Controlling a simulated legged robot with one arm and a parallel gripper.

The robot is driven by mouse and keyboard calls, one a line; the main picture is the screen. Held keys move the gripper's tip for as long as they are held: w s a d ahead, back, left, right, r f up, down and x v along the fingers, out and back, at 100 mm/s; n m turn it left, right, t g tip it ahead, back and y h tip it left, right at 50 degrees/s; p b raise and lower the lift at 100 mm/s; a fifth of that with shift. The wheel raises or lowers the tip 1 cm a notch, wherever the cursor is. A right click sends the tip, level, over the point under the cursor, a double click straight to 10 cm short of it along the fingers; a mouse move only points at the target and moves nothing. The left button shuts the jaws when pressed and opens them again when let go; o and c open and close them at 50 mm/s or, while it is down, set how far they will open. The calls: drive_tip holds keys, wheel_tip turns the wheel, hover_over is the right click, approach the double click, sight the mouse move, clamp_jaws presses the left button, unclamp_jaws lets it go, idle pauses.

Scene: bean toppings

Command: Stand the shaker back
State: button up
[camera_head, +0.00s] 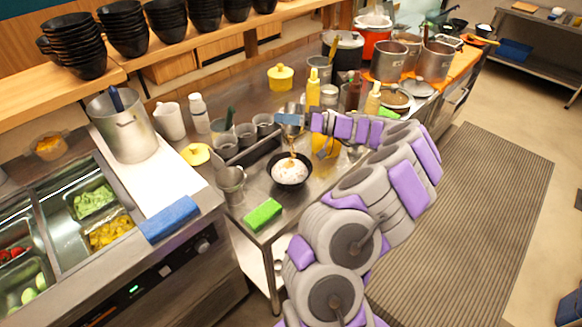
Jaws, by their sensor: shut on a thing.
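My gripper (291,119) is at the end of the arm that reaches in from the lower right. It is shut on the shaker (292,131), a small greyish container largely hidden by the gripper. The shaker is held above the black bowl (289,184) and appears tilted, though its small size makes the exact angle hard to tell. The bowl holds a white mound (290,168) like rice. A thin brown-orange streak shows between the shaker and the mound.
A dark rack with small grey cups (246,134) stands left of the bowl. Yellow bottles (313,91) and a brown bottle (352,92) stand behind the arm. A green sponge (263,214) lies at the front edge. A metal cup (231,185) is left of the bowl.

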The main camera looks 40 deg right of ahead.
sight(286, 127)
drive_tip(key=f, duration=0.3)
drive_tip(key=shift+w+a+f, duration=0.1)
drive_tip(key=shift+w+f, duration=0.1)
drive_tip(key=shift+w, duration=0.1)
